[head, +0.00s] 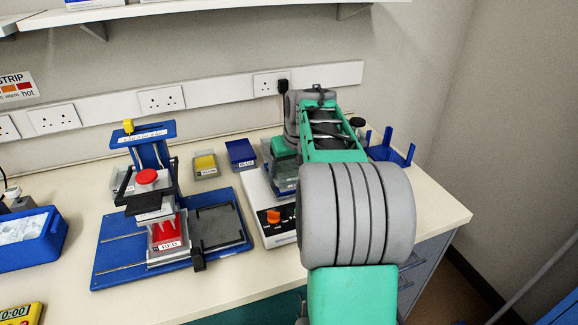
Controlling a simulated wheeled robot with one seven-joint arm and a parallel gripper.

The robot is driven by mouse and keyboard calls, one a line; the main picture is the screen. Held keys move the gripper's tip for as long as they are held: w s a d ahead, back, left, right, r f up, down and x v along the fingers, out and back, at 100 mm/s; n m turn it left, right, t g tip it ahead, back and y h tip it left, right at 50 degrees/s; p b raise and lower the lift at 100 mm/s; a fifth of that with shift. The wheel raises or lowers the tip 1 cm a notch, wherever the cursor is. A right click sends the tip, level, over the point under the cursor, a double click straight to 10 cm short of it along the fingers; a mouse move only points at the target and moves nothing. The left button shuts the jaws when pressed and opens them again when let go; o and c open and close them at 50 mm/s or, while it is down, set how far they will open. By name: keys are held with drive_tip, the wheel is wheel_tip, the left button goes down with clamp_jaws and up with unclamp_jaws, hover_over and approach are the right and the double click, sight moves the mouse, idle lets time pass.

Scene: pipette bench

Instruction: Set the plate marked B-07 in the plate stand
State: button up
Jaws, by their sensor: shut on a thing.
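My gripper (284,160) points down at the far end of my arm, over the white device with an orange knob, and is mostly hidden by my own arm. It is shut on what looks like a plate (286,184), of which only a dark grey-blue part shows. I cannot read a B-07 mark on it, nor tell whether it touches the device below. A blue holder with upright posts (408,158), which looks like the plate stand, is at the back right of the bench, partly behind my arm. Its inside is hidden.
The white device (283,238) stands mid-bench. Left of it is a blue-based press (120,262) with a red block labelled RED. A yellow block (205,164) and a blue block (241,153) lie behind. A blue tub (42,243) is far left. The front right bench is clear.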

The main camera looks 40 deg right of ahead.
drive_tip(key=shift+f, duration=0.1)
drive_tip(key=shift+f, duration=0.15)
drive_tip(key=o, duration=2)
drive_tip(key=v, duration=0.4)
drive_tip(key=b+v, duration=0.1)
drive_tip(key=v, duration=0.2)
drive_tip(key=shift+d, duration=0.25)
drive_tip(key=r+p, duration=0.1)
drive_tip(key=p, duration=0.1)
drive_tip(key=r+p, duration=0.1)
drive_tip(key=p, duration=0.1)
drive_tip(key=shift+w+a+r, duration=0.15)
drive_tip(key=shift+a, duration=0.05)
drive_tip(key=shift+w+f+p, duration=0.25)
drive_tip(key=shift+p, duration=0.3)
drive_tip(key=x, duration=0.8)
drive_tip(key=shift+s+f+p, duration=0.15)
drive_tip(key=shift+f+p, duration=0.25)
